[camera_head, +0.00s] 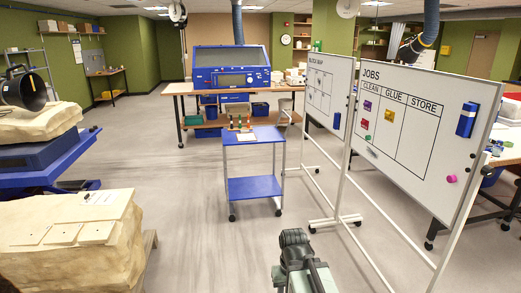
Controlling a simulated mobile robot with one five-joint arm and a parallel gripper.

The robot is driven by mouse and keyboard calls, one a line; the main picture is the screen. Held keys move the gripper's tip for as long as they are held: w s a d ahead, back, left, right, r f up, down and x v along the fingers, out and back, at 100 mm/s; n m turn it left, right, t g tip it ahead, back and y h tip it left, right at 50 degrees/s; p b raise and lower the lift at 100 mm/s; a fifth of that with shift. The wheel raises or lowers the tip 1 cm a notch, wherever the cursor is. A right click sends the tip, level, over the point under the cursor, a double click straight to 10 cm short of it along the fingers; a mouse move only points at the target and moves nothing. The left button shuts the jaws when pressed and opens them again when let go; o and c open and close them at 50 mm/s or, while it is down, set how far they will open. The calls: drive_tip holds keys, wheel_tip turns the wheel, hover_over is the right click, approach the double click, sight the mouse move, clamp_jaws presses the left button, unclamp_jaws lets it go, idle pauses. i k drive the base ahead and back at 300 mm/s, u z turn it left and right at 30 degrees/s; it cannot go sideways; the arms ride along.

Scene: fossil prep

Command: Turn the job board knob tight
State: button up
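The job board (412,150), a white panel headed JOBS with columns CLEAN, GLUE and STORE, stands on a white frame at the right. A small dark knob-like part (486,170) shows at its right edge. It is too small to tell how tight it is. My gripper (294,239) is the dark end of my arm at the bottom centre, low in front of the boards and well apart from them. Its fingers cannot be made out, and nothing is seen in it.
A second whiteboard (328,92) stands behind the job board. The job board's white legs (372,262) reach the floor to the right of my arm. A blue cart (254,187) stands ahead. A fossil block (70,245) is at left. Grey floor (190,235) between is clear.

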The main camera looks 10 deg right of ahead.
sight(487, 171)
drive_tip(key=i, duration=0.65)
drive_tip(key=z, duration=3.35)
drive_tip(key=i, duration=1.6)
drive_tip(key=u, duration=3)
drive_tip(key=i, duration=0.55)
